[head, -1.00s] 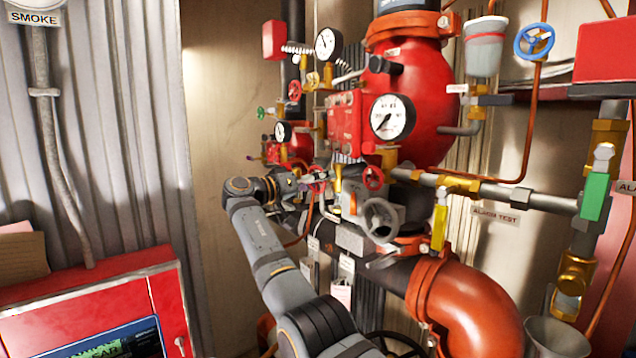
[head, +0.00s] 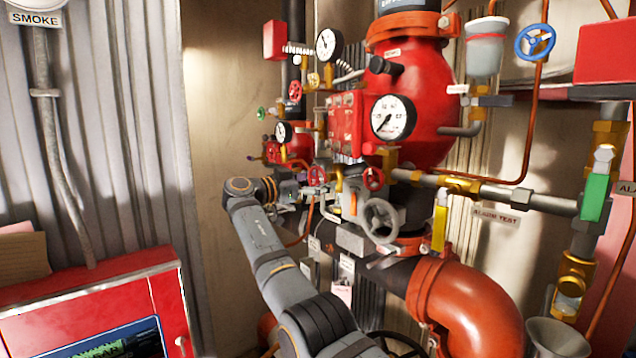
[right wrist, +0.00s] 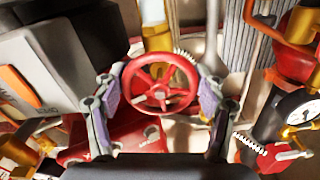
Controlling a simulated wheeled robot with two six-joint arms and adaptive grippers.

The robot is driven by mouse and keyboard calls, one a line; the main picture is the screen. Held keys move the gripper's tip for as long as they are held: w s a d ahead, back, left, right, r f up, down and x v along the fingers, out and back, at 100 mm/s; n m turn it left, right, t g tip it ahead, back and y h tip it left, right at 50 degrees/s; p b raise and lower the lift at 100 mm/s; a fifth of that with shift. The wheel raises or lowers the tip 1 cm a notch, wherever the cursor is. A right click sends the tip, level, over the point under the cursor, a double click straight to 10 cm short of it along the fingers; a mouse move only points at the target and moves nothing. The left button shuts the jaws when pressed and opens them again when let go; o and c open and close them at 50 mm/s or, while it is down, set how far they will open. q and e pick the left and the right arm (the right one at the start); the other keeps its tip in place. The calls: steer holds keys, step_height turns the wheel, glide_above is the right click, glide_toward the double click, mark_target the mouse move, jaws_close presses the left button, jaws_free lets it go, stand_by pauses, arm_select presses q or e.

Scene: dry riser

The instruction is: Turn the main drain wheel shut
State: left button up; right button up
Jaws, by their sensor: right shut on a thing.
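A small red handwheel (right wrist: 160,86) with spokes sits between the pads of my right gripper (right wrist: 161,77) in the right wrist view. The purple pads press on its rim from both sides, so the gripper is shut on it. In the head view this red wheel (head: 317,176) shows at the end of my right arm, by the gripper (head: 315,187). A second red wheel (head: 373,178) is just to its right, and a grey handwheel (head: 381,220) is lower right; neither is touched. No label on the held wheel is readable. My left gripper is not in view.
Pressure gauges (head: 393,117), the red valve body (head: 420,110) and pipes crowd around the gripper. A large orange elbow pipe (head: 470,300) is at lower right. A red cabinet (head: 90,300) stands at lower left.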

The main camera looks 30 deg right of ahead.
steer(key=shift+f, duration=0.3)
steer(key=o, duration=1)
steer(key=shift+a, duration=0.1)
steer(key=shift+o, duration=0.9)
steer(key=shift+r, duration=0.2)
steer(key=s+a, duration=0.1)
steer(key=a, duration=1.1)
